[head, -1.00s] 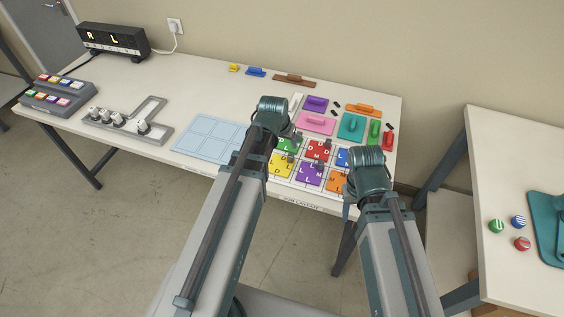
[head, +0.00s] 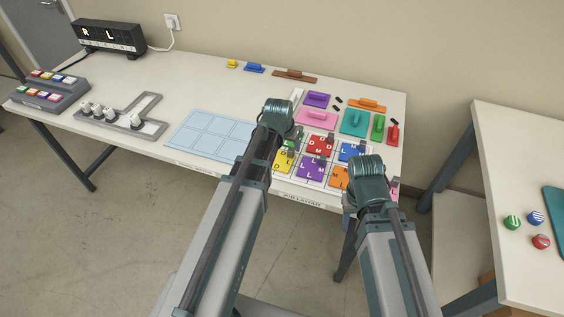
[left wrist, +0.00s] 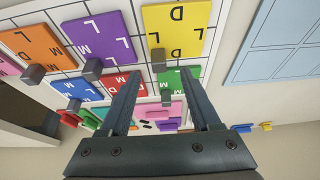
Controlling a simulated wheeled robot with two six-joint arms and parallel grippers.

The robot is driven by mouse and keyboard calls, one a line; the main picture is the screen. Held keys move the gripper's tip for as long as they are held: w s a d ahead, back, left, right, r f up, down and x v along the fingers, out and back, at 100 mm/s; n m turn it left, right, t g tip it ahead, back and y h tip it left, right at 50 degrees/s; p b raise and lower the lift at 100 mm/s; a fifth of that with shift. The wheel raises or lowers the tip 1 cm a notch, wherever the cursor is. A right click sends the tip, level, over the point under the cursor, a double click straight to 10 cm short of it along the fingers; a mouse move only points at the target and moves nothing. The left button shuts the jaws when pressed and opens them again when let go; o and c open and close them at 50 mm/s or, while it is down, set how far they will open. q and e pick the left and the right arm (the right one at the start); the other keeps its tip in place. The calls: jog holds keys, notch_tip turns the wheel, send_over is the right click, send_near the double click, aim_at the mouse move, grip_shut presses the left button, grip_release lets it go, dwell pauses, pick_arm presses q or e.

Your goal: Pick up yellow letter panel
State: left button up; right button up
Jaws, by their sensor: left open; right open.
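The yellow letter panel (left wrist: 177,25) lies on a white gridded board, marked L and D, with a dark grey block at its lower edge in the left wrist view. In the head view the panel (head: 283,162) is partly hidden by my left arm. My left gripper (left wrist: 158,73) is open above the board. Its fingers frame the green and red panels beside the yellow one, and nothing is between them. In the head view my left gripper (head: 293,136) is near the green panel. My right gripper (head: 349,199) is open by the board's front right, mostly hidden by its wrist.
Purple (head: 312,167), red (head: 320,146), blue (head: 352,152) and orange (head: 340,177) letter panels lie close around. A pale blue six-cell mat (head: 211,135) lies left of the board. Handled coloured pieces lie behind.

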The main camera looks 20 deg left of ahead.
aim_at(290, 152)
pick_arm(q)
jog(key=b+x, duration=0.4)
jog(key=shift+s+f, duration=0.3)
jog(key=shift+f, duration=0.05)
jog(key=shift+w+d+f+b, duration=0.1)
jog(key=shift+w+f+b, duration=0.15)
jog(key=shift+f+b, duration=0.2)
jog(key=shift+r, duration=0.15)
grip_shut()
dwell(0.7)
